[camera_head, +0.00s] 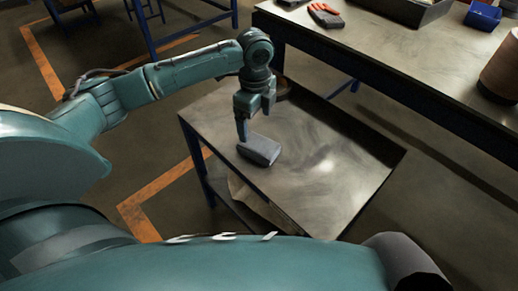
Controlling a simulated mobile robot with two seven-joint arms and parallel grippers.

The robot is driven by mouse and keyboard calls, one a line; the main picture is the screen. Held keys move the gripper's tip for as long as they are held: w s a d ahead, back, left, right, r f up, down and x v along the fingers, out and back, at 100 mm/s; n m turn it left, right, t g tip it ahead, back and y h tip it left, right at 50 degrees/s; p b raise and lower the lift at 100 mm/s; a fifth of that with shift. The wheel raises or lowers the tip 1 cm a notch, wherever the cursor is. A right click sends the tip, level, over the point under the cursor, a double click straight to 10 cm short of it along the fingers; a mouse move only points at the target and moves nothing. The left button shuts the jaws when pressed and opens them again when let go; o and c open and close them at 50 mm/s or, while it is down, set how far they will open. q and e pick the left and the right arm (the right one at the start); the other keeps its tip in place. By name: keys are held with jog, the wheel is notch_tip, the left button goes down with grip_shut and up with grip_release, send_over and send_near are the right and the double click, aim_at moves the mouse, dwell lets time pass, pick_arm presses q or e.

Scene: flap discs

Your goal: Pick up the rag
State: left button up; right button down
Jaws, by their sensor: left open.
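The rag looks like a folded grey-blue cloth (260,149) lying flat on the metal top of a small table (330,190), near its left edge. My left gripper (254,128) is open and points down just above and behind the rag's far left end. One finger reaches down beside the rag's left corner. I cannot tell whether it touches the cloth. Nothing shows between the fingers. My right gripper is not in view.
A larger workbench (400,60) behind holds orange-grey gloves (325,15), a blue bin (483,15) and a brown cylinder (502,70). The small table's right half is clear.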

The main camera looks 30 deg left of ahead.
aim_at(258, 144)
pick_arm(q)
notch_tip(258, 144, down, 3)
jog(key=shift+f, duration=0.2)
jog(key=shift+s+d+f+b, duration=0.15)
jog(key=shift+f+b, duration=0.15)
jog(key=shift+f, duration=0.6)
jog(key=shift+d+f+b, duration=0.15)
jog(key=shift+f+b, duration=0.1)
jog(key=shift+f, duration=0.6)
jog(key=shift+s+d+f+b, duration=0.15)
jog(key=shift+f+b, duration=0.15)
jog(key=shift+f, duration=0.6)
jog(key=shift+w, duration=0.1)
jog(key=shift+c, duration=0.3)
jog(key=c, duration=1)
